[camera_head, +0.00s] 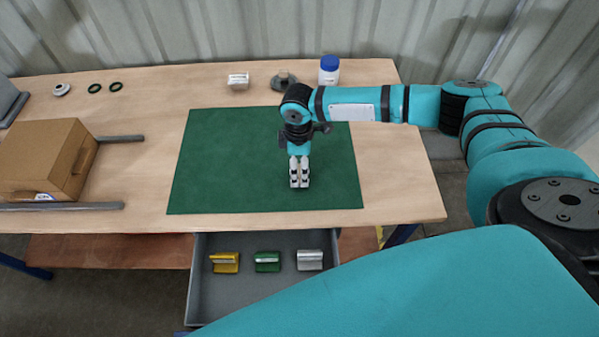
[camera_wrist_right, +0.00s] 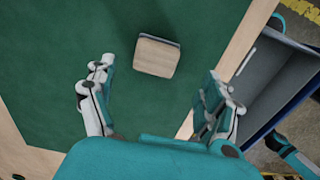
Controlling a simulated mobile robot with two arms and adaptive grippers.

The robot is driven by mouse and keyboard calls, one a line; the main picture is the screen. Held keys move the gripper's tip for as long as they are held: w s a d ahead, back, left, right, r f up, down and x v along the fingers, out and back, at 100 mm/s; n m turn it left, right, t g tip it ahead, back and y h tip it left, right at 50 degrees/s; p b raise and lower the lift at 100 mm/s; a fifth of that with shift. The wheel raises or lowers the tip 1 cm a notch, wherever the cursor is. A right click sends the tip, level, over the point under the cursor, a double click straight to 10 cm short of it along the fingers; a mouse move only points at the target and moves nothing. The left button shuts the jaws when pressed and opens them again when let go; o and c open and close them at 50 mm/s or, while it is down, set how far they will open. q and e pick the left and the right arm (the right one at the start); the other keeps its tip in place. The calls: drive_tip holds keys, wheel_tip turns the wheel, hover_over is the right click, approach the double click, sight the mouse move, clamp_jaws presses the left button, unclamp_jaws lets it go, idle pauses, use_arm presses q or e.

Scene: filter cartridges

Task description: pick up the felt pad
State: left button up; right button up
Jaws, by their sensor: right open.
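In the right wrist view a small block (camera_wrist_right: 157,56) with a pale wood-coloured top and a grey layer along one edge lies on the green mat; it is likely the felt pad. My right gripper (camera_wrist_right: 155,82) is open and empty above the mat, and the block lies just beyond the gap between its fingertips. In the head view my right gripper (camera_head: 299,184) points down over the mat's lower right part. The block does not show there, probably hidden behind the gripper. My left gripper is not in view.
The green mat (camera_head: 220,160) lies on a wooden table (camera_head: 400,190). An open grey drawer (camera_head: 265,300) below holds yellow, green and silver pieces. A cardboard box (camera_head: 40,155) stands left. At the back are rings, a small white box (camera_head: 238,81), a dark part (camera_head: 283,80) and a blue-lidded jar (camera_head: 329,70).

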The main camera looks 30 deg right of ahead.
drive_tip(key=shift+f, duration=0.2)
drive_tip(key=shift+d+f+p, duration=0.2)
drive_tip(key=shift+f+p, duration=0.1)
drive_tip(key=shift+f, duration=0.05)
drive_tip(key=f, duration=0.2)
drive_tip(key=f+p, duration=0.1)
drive_tip(key=shift+w+d+f, duration=0.15)
drive_tip(key=shift+w+f, duration=0.05)
drive_tip(key=shift+f, duration=0.5)
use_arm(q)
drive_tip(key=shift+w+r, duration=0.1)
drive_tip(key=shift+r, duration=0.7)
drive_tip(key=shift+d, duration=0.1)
use_arm(e)
drive_tip(key=shift+c, duration=0.4)
drive_tip(key=shift+c, duration=1.1)
drive_tip(key=c, duration=1.1)
drive_tip(key=shift+o, duration=0.2)
